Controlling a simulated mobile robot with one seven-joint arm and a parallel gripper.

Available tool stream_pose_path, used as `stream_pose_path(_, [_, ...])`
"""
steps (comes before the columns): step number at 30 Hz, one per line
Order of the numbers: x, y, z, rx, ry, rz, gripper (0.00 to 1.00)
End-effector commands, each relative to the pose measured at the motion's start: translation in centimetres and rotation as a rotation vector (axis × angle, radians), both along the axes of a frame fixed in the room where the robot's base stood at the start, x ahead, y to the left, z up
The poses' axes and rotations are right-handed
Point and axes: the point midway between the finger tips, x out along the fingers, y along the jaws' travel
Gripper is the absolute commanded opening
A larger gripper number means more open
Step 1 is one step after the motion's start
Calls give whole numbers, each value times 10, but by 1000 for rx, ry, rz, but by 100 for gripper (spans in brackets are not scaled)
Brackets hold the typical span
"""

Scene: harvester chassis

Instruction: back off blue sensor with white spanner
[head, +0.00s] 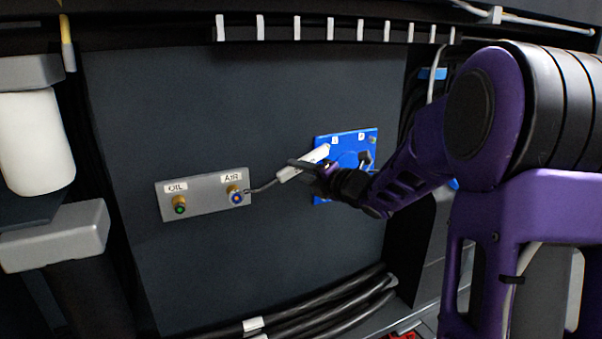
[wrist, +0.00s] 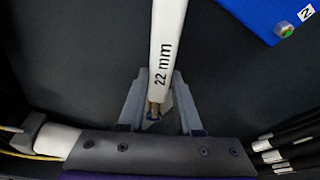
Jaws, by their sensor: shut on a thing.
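The white spanner (head: 290,172) is held in my gripper (head: 312,166). In the wrist view, its white handle (wrist: 167,40), marked "22 mm", lies between the fingers of my gripper (wrist: 157,82). In the head view, the spanner's thin grey end runs left and down to the blue sensor (head: 237,198), under the AIR label on a grey plate (head: 208,196). It appears to reach the sensor; I cannot tell whether the jaw is around it or just beside it.
A green-centred sensor (head: 179,204) sits under the OIL label, left of the blue one. A blue plate (head: 345,141) is partly hidden behind my gripper. Black hoses (head: 320,310) run below. A white canister (head: 35,142) stands at the left. The dark panel above the grey plate is clear.

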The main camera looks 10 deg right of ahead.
Motion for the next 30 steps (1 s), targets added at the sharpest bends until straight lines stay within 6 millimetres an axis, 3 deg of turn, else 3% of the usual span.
stream_pose_path(9, [-2, 11, 21, -130, -41, 3, 0])
stream_pose_path(23, [-3, 13, 25, -160, -50, 1, 0])
stream_pose_path(30, [-5, 22, 37, -248, -76, 1, 0])
